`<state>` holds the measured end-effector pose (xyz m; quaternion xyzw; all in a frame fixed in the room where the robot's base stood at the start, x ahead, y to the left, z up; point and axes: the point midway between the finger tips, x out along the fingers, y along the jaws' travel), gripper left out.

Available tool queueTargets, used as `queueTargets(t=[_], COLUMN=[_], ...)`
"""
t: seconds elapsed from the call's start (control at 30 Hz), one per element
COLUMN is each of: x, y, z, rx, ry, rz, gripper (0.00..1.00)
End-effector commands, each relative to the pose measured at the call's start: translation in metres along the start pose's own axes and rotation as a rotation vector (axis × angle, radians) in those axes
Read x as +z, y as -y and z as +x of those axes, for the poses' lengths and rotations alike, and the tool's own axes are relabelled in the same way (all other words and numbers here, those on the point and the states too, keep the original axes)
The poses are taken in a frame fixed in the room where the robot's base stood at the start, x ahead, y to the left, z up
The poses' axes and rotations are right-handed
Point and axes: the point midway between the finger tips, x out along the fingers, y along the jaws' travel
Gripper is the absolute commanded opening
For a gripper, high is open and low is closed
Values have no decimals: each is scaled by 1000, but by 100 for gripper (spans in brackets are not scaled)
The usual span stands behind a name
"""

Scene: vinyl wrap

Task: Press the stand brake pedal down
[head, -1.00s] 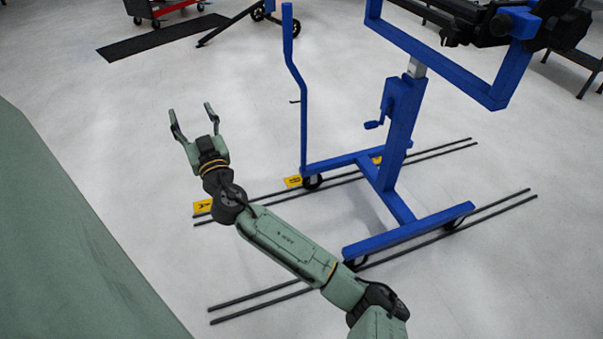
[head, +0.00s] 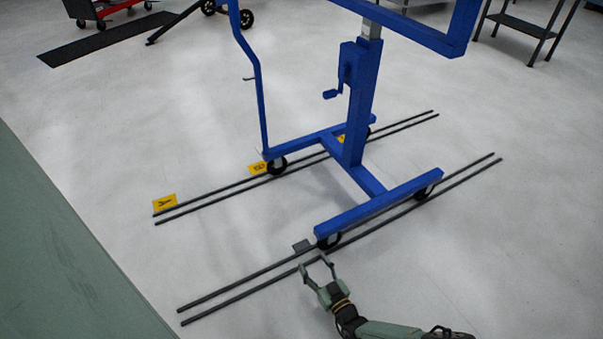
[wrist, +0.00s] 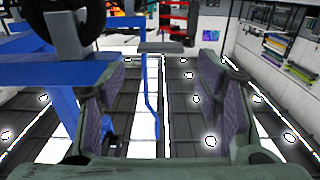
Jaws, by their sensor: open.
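The blue stand (head: 362,110) stands on wheels over dark floor rails. A small flat grey pedal (head: 302,246) sticks out beside the stand's near wheel (head: 328,241), low over the rails. My gripper (head: 316,266) is open and empty, low by the near rails, just in front of the pedal in the head view. In the wrist view, the pedal (wrist: 160,47) shows as a grey plate ahead, between the two spread fingers (wrist: 165,90). The wheel (wrist: 75,25) is at the upper left there. I cannot tell whether a finger touches the pedal; a gap seems to remain.
Two pairs of dark rails (head: 240,285) run along the floor. Yellow markers (head: 165,202) lie by the far pair. A green surface (head: 60,250) fills the left side. The floor between the rails on the left is clear.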

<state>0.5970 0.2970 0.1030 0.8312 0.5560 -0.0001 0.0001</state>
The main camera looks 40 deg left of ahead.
Motion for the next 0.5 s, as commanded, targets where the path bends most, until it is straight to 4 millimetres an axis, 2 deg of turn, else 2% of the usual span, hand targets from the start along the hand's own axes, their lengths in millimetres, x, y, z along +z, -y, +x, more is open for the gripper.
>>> queueTargets(t=[0.3,0.5], x=[1,0], y=[2,1], z=[62,83], rx=[-1,0], ry=[-2,-1], rz=[0,-1], gripper=[58,58])
